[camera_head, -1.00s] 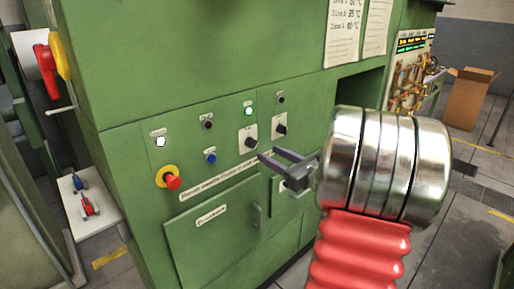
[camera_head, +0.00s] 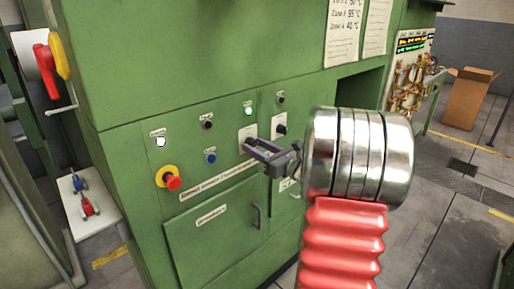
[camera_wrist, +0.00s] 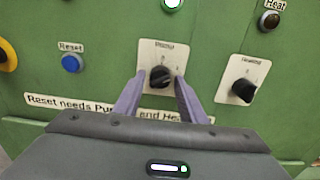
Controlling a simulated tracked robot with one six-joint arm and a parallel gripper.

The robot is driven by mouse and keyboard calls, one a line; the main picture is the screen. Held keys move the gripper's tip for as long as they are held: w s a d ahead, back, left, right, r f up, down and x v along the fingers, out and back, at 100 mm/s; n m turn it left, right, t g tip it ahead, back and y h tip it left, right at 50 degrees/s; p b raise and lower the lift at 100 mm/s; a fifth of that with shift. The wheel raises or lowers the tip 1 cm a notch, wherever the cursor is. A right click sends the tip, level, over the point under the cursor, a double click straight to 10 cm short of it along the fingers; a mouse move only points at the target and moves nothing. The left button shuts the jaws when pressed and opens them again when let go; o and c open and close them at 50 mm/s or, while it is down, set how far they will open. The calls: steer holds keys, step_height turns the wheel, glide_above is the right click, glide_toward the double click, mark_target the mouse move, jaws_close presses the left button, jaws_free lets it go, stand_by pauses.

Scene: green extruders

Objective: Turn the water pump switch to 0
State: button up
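The water pump switch is a black rotary knob (camera_wrist: 160,77) on a white plate (camera_wrist: 151,52) in the wrist view. The label above it is too blurred to read surely. My gripper (camera_wrist: 158,88) has its two fingers spread either side of the knob, with a small gap seen around it. In the head view my gripper (camera_head: 247,146) reaches the same white plate (camera_head: 247,132) on the green panel, and its fingers hide the knob there. Whether the fingers touch the knob cannot be told.
A blue Reset button (camera_wrist: 72,63) is to the left. A lit green lamp (camera_head: 248,112) is above. A red emergency button (camera_head: 172,183) on yellow is lower left. A door handle (camera_head: 257,216) sticks out below.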

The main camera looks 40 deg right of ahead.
steer(key=c, duration=0.8)
steer(key=shift+c, duration=0.2)
steer(key=shift+n, duration=0.4)
steer(key=n, duration=1.1)
steer(key=o, duration=1)
steer(key=shift+o, duration=0.2)
steer(key=shift+s, duration=0.1)
